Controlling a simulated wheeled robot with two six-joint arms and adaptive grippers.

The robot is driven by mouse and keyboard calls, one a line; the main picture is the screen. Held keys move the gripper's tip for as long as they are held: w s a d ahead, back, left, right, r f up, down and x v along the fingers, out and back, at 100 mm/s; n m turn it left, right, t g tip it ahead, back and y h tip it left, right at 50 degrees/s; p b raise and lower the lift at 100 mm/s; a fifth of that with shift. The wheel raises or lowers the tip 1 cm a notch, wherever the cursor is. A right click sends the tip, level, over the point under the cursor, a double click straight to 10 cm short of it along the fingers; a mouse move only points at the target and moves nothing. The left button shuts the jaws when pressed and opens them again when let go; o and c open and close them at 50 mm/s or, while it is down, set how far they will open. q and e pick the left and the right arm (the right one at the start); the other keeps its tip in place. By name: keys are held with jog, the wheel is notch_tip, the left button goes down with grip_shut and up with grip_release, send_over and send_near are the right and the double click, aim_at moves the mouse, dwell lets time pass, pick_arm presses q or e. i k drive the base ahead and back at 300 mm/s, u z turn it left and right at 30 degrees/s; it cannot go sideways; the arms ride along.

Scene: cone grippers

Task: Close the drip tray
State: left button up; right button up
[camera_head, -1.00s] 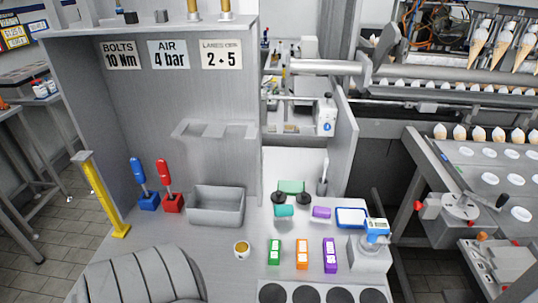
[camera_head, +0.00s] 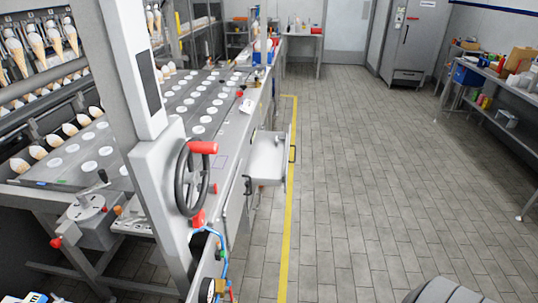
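A pale metal tray (camera_head: 268,158), which looks like the drip tray, sticks out from the right side of the long cone machine (camera_head: 228,128). Neither of my grippers is in view.
A handwheel with red grips (camera_head: 191,178) stands on the machine's near end, with hoses (camera_head: 222,262) below it. A shelf bench (camera_head: 490,85) and a steel cabinet (camera_head: 408,45) stand farther right.

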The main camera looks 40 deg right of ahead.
aim_at(268, 159)
jog(key=u, duration=1)
jog(key=k, duration=1.15)
jog(key=z, duration=2.15)
jog(key=i, duration=2)
jog(key=u, duration=0.25)
